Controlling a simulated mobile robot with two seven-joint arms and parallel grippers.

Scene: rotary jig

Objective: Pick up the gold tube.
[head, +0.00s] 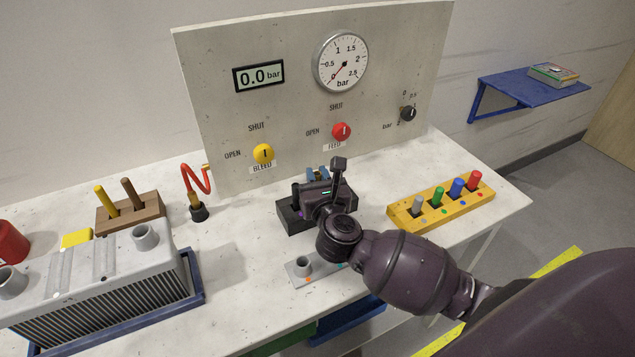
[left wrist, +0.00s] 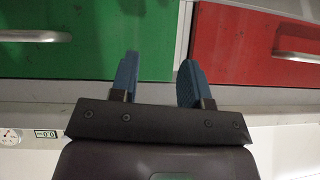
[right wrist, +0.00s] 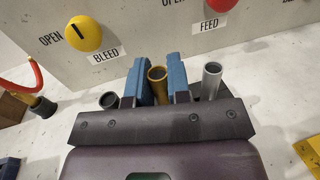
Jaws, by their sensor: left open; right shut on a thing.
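In the right wrist view the gold tube (right wrist: 157,82) stands between the two blue fingers of my right gripper (right wrist: 160,80), which is shut on it. A dark tube (right wrist: 109,100) and a silver tube (right wrist: 212,76) stand on either side. In the head view my right gripper (head: 318,174) is over the black rack (head: 288,218) and hides the gold tube there. I cannot tell whether the tube is still seated in the rack. My left gripper (left wrist: 158,82) is open and empty, in front of a green drawer (left wrist: 80,40) and a red drawer (left wrist: 260,45).
A panel (head: 215,110) with a gauge and knobs stands behind the rack. A yellow block (head: 440,212) with coloured pegs is to the right. A grey plate (head: 296,277) with a socket lies in front. A ribbed grey unit (head: 110,305) and wooden block (head: 140,217) are left.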

